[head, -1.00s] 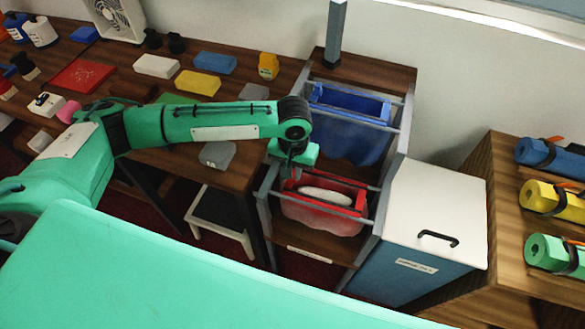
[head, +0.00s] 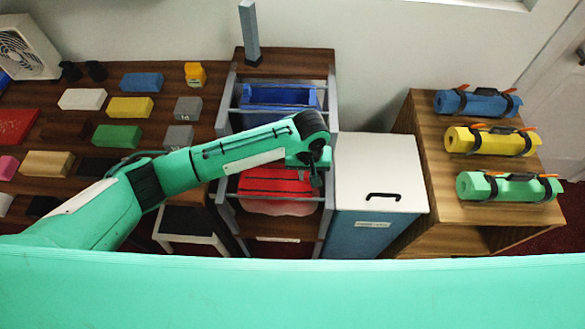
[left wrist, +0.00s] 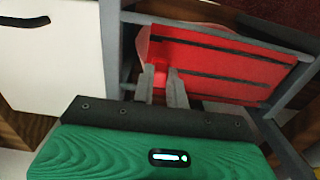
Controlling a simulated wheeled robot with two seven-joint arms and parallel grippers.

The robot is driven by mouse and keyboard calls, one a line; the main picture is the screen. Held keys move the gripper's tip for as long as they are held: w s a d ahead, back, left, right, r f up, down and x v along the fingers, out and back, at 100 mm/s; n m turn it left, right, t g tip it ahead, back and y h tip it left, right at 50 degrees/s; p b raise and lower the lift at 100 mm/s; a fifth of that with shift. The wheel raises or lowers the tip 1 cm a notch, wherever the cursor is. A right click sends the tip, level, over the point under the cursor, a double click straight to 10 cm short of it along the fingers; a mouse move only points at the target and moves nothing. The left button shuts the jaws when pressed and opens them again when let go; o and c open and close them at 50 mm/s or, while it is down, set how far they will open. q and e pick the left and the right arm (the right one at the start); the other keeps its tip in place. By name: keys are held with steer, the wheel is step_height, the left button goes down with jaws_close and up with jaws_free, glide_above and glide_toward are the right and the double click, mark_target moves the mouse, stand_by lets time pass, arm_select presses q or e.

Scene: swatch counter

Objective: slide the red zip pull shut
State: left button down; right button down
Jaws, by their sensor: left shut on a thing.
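The red bag (head: 268,183) hangs in the front bay of a grey-railed rack. Red material with dark lines spans its top, and its inside does not show. In the left wrist view the red bag (left wrist: 220,65) lies just beyond my fingers. My left gripper (head: 316,182) is at the right end of the bag's top. In the left wrist view my left gripper (left wrist: 160,72) has its two fingers close together at the bag's edge, shut on the red zip pull, which the fingers hide. My right gripper is not in view.
A blue bag (head: 280,97) hangs in the bay behind. A white-lidded bin (head: 380,165) with a black handle stands right beside the rack. A table with coloured blocks (head: 130,107) is on the left. A wooden shelf with rolled mats (head: 490,140) is on the right.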

arm_select(q)
steer(key=shift+d, duration=0.2)
steer(key=c, duration=1.4)
jaws_free()
steer(key=shift+d, duration=0.15)
steer(key=shift+r, duration=0.2)
step_height(320, 180, up, 14)
steer(key=b, duration=0.1)
steer(key=shift+f+b, duration=0.25)
steer(key=shift+b, duration=0.1)
steer(key=shift+s+f, duration=0.1)
